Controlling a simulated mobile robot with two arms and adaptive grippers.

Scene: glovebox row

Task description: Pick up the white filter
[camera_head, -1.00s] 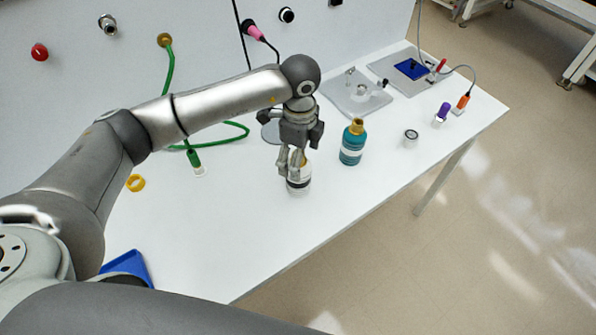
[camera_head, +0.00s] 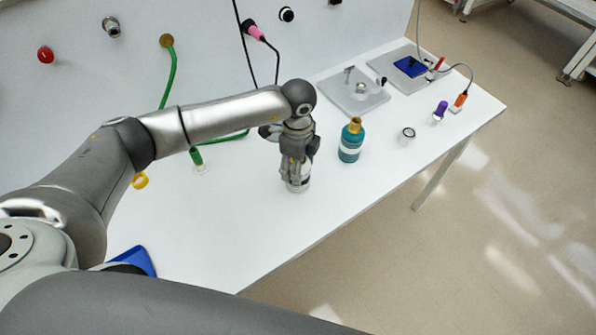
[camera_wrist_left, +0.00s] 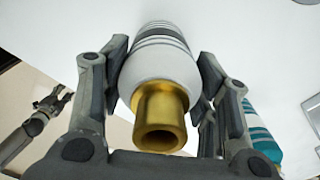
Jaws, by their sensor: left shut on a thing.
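The white filter (camera_wrist_left: 162,62) is a white cylinder with dark bands and a gold neck. In the head view its base (camera_head: 298,187) shows just under my left gripper, at the table surface. My left gripper (camera_head: 297,172) points down over it from above. In the left wrist view its fingers stand on both sides of the filter, shut on its body, with the gold neck toward the palm. The head view hides the filter's upper part behind the fingers.
A teal bottle (camera_head: 350,144) with a gold top stands close to the right on the white table (camera_head: 240,215). A small clear jar (camera_head: 406,137) stands further right.

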